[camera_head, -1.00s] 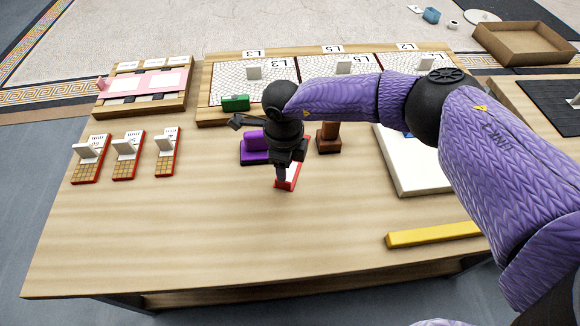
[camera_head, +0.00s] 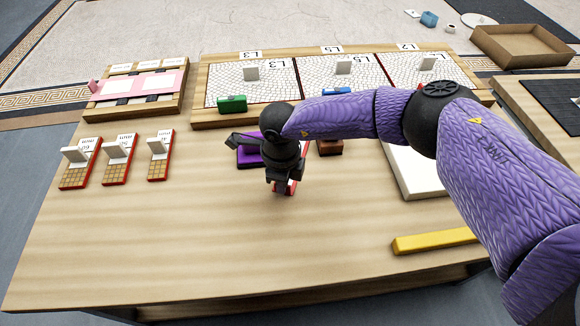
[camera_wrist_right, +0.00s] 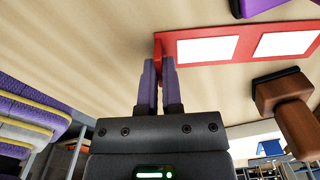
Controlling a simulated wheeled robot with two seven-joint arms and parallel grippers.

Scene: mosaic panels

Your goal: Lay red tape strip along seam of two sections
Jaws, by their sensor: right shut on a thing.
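The red tape strip (camera_wrist_right: 235,46) carries white panels and shows best in the right wrist view. My right gripper (camera_wrist_right: 160,62) is shut on its left end. In the head view the gripper (camera_head: 283,190) is above the middle of the table and hides most of the strip (camera_head: 292,187). I cannot tell how far the strip is off the table. Three white tiled sections stand at the back: left (camera_head: 228,89), middle (camera_head: 318,75) and right (camera_head: 402,70). They lie side by side on a wooden board (camera_head: 198,112). My left gripper is not in view.
A purple block (camera_head: 248,156) and a brown block (camera_head: 329,147) are close to the gripper. Green (camera_head: 232,104) and blue (camera_head: 337,91) blocks lie by the sections. A yellow bar (camera_head: 434,241) lies front right; a white slab (camera_head: 418,180) lies right. The front left table is clear.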

